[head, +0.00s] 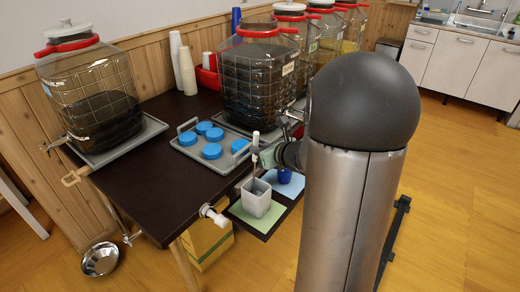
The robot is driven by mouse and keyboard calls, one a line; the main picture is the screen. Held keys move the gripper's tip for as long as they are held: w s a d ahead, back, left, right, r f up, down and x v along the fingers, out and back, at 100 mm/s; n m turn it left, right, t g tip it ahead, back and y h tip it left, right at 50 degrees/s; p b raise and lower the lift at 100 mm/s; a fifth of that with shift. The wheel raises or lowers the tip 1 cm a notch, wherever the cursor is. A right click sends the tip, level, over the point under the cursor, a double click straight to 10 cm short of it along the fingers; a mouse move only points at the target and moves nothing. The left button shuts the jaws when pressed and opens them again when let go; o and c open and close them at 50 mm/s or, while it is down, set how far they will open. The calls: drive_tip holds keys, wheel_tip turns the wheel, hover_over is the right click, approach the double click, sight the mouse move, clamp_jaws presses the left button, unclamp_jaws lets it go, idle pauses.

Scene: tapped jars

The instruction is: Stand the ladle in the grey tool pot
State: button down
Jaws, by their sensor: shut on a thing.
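The grey tool pot (257,192) is a square, open-topped pot standing upright on a green mat on the low shelf at the table's front corner. The ladle (255,147) is a thin upright rod with a pale top end. My gripper (258,158) is shut on the ladle above the pot. The ladle's lower part runs down to the pot's mouth; its lower end is too small to make out, and I cannot tell whether it touches the pot. My own arm hides part of the gripper.
A blue cup (285,176) stands on a blue mat right of the pot. A grey tray (187,150) holds several blue lids. Large jars (262,85) stand behind. A steel bowl (100,259) is at lower left.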

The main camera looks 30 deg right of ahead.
drive_tip(key=shift+f+b, duration=1.1)
drive_tip(key=shift+f, duration=0.1)
drive_tip(key=c, duration=1.3)
unclamp_jaws()
drive_tip(key=shift+r, duration=0.1)
drive_tip(key=shift+s, duration=0.1)
drive_tip(key=p+v, duration=0.2)
drive_tip(key=v, duration=1.5)
drive_tip(key=shift+r+p, duration=0.2)
drive_tip(key=shift+p, duration=0.1)
drive_tip(key=shift+a, duration=0.1)
